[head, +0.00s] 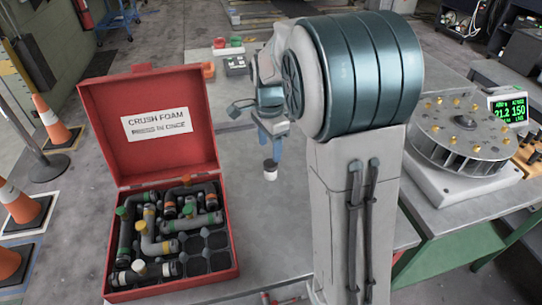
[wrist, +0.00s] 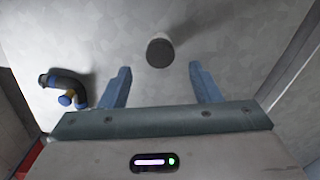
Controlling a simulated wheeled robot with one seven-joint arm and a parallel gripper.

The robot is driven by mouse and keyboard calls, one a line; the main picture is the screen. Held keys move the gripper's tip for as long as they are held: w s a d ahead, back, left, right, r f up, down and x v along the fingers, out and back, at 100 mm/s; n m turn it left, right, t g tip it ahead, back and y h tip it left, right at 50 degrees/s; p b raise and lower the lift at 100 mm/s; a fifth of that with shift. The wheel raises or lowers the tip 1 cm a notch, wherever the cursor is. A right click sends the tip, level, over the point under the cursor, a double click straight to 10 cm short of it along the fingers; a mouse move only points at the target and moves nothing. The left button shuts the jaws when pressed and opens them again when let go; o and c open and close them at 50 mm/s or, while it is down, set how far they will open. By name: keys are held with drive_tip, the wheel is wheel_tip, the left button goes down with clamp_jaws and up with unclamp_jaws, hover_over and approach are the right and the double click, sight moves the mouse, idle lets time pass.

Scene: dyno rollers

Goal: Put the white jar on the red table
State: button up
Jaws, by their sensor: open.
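A small white jar (head: 269,176) with a dark top stands on the grey tabletop (head: 270,240) in the head view. In the wrist view the jar (wrist: 160,52) appears as a dark round top with a paler side, centred just beyond the fingertips. My gripper (head: 272,136) has blue fingers and is open above the jar in the head view. In the wrist view my gripper (wrist: 160,72) has its fingers wide apart with nothing between them. I cannot make out a red table in either view.
An open red case (head: 222,215) of pipe fittings stands on the left. A bent dark pipe (wrist: 62,84) lies left of the gripper in the wrist view. A finned turntable (head: 462,132) stands at right. Orange cones (head: 20,204) line the left floor.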

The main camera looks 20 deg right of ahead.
sight(269, 163)
drive_tip(key=s+r+n+t, duration=0.1)
drive_tip(key=s+r+n, duration=0.55)
drive_tip(key=s, duration=0.45)
drive_tip(key=s+f+n+t, duration=0.1)
drive_tip(key=s+f+n, duration=0.2)
drive_tip(key=s+n, duration=0.5)
drive_tip(key=shift+s, duration=0.95)
drive_tip(key=shift+f+n, duration=0.1)
drive_tip(key=shift+n, duration=0.15)
